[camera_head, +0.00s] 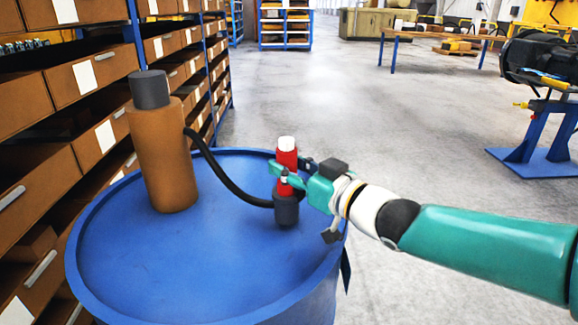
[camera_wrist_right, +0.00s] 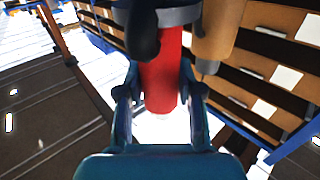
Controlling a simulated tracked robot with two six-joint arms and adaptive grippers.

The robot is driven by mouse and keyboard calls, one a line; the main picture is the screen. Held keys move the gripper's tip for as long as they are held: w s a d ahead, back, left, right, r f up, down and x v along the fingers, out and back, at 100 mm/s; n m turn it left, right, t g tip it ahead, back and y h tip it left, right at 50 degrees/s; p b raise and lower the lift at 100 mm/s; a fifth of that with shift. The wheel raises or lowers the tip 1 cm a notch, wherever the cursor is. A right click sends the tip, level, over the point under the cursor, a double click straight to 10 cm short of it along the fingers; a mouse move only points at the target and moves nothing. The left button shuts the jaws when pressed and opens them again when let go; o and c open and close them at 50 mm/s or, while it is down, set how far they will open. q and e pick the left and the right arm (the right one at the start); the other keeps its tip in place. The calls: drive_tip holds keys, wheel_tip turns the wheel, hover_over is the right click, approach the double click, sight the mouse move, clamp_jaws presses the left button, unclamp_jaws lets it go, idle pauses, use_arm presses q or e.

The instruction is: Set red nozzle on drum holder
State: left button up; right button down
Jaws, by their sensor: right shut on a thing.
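The red nozzle (camera_head: 287,155) has a white top and stands upright over the right part of the blue drum (camera_head: 150,270). My right gripper (camera_head: 284,181) comes in from the right and is shut around the nozzle. Directly below it is a dark grey cup-shaped holder (camera_head: 286,209) on the drum top; I cannot tell how deep the nozzle sits in it. In the right wrist view the red nozzle (camera_wrist_right: 163,75) lies between the two fingers, its far end meeting a grey ring (camera_wrist_right: 178,15). My left gripper is not in view.
A brown canister (camera_head: 163,150) with a grey cap stands on the drum's left side. A black hose (camera_head: 222,178) runs from it towards the holder. Shelves with cardboard bins (camera_head: 95,75) line the left. The front of the drum top is clear.

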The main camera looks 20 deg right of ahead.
drive_tip(key=shift+f, duration=0.15)
drive_tip(key=c, duration=0.7)
unclamp_jaws()
drive_tip(key=shift+c, duration=0.2)
drive_tip(key=shift+o, duration=0.3)
drive_tip(key=shift+f, duration=0.1)
drive_tip(key=v, duration=1.2)
